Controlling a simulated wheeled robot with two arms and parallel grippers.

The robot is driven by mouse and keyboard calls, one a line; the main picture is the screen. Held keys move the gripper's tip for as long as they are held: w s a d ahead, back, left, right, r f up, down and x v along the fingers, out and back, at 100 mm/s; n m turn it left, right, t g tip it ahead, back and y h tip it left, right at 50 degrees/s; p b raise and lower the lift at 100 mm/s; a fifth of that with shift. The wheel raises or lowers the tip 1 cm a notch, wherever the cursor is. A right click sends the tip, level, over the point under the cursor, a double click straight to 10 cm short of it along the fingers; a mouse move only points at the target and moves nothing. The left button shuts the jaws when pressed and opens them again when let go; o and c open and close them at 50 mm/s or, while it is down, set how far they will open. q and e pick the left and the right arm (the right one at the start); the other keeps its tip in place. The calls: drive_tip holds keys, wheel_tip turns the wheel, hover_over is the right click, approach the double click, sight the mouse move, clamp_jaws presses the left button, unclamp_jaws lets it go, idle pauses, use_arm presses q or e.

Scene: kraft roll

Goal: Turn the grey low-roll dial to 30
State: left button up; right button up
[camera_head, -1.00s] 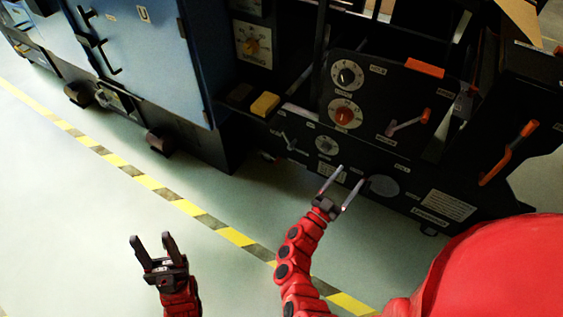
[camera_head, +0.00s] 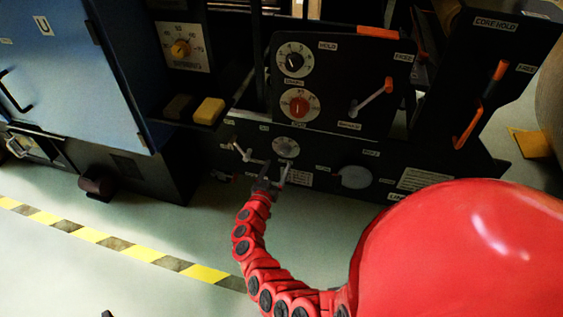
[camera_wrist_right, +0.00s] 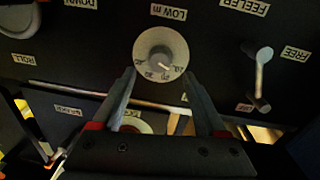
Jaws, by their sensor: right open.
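The grey low-roll dial (camera_head: 286,147) sits on the low front of the black machine. In the right wrist view the round grey dial (camera_wrist_right: 160,53) has a raised knob and small numbers along its lower rim; I cannot read the setting surely. My right gripper (camera_head: 265,166) is open just in front of the dial, a little low and left in the head view. In the wrist view its fingers (camera_wrist_right: 160,78) stand either side below the dial, with nothing between them. Only a dark sliver, probably my left gripper (camera_head: 107,313), shows at the bottom edge.
Above are a black-knobbed dial (camera_head: 294,61), a red-knobbed dial (camera_head: 299,105) and an orange-tipped lever (camera_head: 371,97). A small lever (camera_head: 241,151) is left of the grey dial, a grey oval (camera_head: 355,177) right. A yellow block (camera_head: 209,111) sits upper left. Floor in front is clear.

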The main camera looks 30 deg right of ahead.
sight(283, 154)
drive_tip(key=b+x, duration=0.2)
drive_tip(key=x, duration=0.4)
drive_tip(key=shift+a, duration=0.1)
clamp_jaws()
